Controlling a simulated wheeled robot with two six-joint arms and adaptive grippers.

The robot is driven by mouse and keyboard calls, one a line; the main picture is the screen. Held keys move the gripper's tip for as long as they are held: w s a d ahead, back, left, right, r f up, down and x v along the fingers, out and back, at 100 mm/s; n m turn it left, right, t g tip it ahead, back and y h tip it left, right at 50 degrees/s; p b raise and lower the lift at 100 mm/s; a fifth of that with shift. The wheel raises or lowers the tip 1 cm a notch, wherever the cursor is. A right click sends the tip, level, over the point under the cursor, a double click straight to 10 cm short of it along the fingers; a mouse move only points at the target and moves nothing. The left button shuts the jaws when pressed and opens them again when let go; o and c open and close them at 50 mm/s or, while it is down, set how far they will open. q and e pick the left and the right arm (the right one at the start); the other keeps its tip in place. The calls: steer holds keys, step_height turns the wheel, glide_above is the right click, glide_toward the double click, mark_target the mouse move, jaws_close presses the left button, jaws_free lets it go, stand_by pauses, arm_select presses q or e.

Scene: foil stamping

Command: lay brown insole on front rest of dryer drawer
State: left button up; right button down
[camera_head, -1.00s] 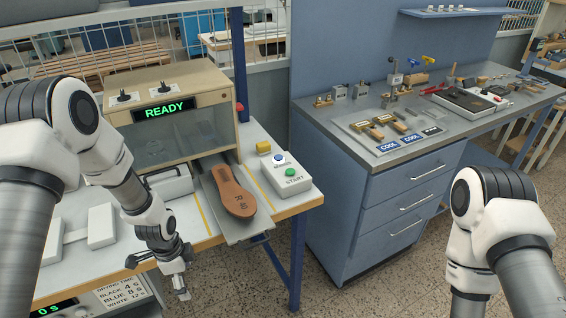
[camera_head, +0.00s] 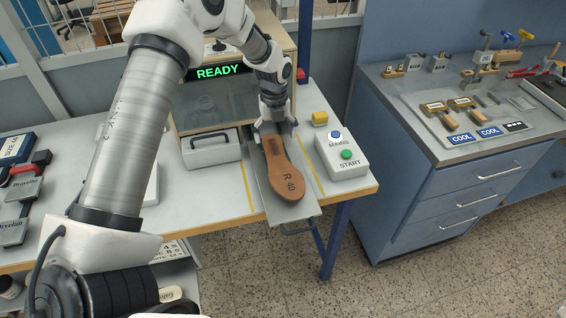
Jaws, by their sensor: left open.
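The brown insole (camera_head: 287,182), marked R 40, lies flat and lengthwise on the pulled-out metal drawer (camera_head: 262,188) of the dryer. Its rounded end points to the front, and its other end reaches back under my left gripper. My left gripper (camera_head: 274,127) is open at the insole's back end, its fingers on either side of it. I cannot tell whether they touch it. The rests under the insole are hidden. The dryer (camera_head: 222,100) shows a green READY sign behind the drawer. My right gripper is out of view.
A white button box (camera_head: 342,156) with blue and green buttons stands right of the drawer, a yellow block (camera_head: 320,118) behind it. A grey handled block (camera_head: 212,148) stands left. A blue bench (camera_head: 455,170) with stamping tools is at the right. The bench strip before the dryer is clear.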

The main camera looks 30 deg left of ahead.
mark_target(275, 151)
arm_select(q)
steer(key=f, duration=0.3)
steer(key=f+p, duration=0.1)
steer(key=shift+s+f, duration=0.2)
steer(key=shift+s, duration=0.15)
steer(key=shift+w+f, duration=0.2)
steer(key=shift+s+r, duration=0.15)
steer(key=c, duration=1.6)
